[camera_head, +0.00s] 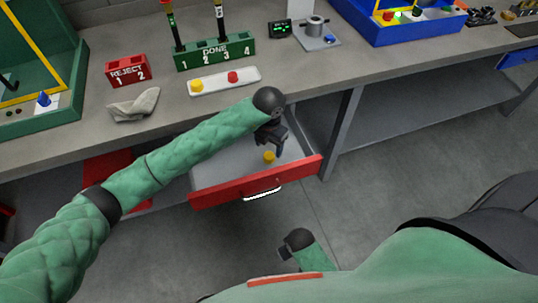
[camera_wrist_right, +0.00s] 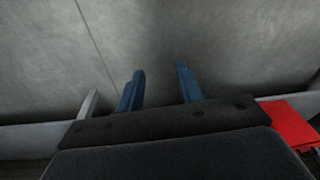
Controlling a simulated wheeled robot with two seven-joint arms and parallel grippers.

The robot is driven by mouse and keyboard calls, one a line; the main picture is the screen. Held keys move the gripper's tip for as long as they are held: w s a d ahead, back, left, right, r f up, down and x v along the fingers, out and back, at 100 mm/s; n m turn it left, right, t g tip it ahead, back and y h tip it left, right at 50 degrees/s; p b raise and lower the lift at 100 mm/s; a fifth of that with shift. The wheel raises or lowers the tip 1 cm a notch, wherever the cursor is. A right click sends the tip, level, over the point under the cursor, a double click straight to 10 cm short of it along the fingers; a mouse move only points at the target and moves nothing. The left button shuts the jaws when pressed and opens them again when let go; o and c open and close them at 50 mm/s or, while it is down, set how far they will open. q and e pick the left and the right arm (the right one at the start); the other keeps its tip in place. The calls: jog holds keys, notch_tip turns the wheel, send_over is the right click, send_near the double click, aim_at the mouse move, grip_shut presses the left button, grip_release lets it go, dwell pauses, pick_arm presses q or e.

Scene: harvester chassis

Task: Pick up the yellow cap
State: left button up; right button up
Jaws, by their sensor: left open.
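A small yellow cap (camera_head: 269,157) lies on the floor of an open drawer (camera_head: 210,180) with a red front. My left gripper (camera_head: 278,150) points down into the drawer, open, just above and beside this cap. I cannot tell whether a finger touches it. The dark wrist and hand partly hide the fingers. Another yellow cap (camera_head: 197,86) sits on a white tray on the bench. My right gripper (camera_wrist_right: 160,68) is open and empty over the grey floor, its two blue fingers apart in the right wrist view.
The white tray (camera_head: 215,82) also holds a red cap (camera_head: 233,77). On the bench stand a red REJECT block (camera_head: 128,70), a green DONE rack (camera_head: 214,54), a crumpled cloth (camera_head: 134,105) and a blue bin (camera_head: 400,32). The drawer's walls surround my left gripper.

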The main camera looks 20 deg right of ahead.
aim_at(269, 155)
pick_arm(q)
notch_tip(269, 155, down, 4)
jog(key=p, duration=0.2)
jog(key=shift+w+f+p, duration=0.1)
jog(key=shift+f+p, duration=0.15)
jog(key=shift+p, duration=0.05)
jog(key=shift+f, duration=0.35)
jog(key=c, duration=1)
pick_arm(e)
notch_tip(269, 155, down, 10)
jog(key=s+d, duration=0.1)
jog(key=s, duration=0.1)
jog(key=shift+s+d, duration=0.25)
jog(key=shift+d, duration=0.1)
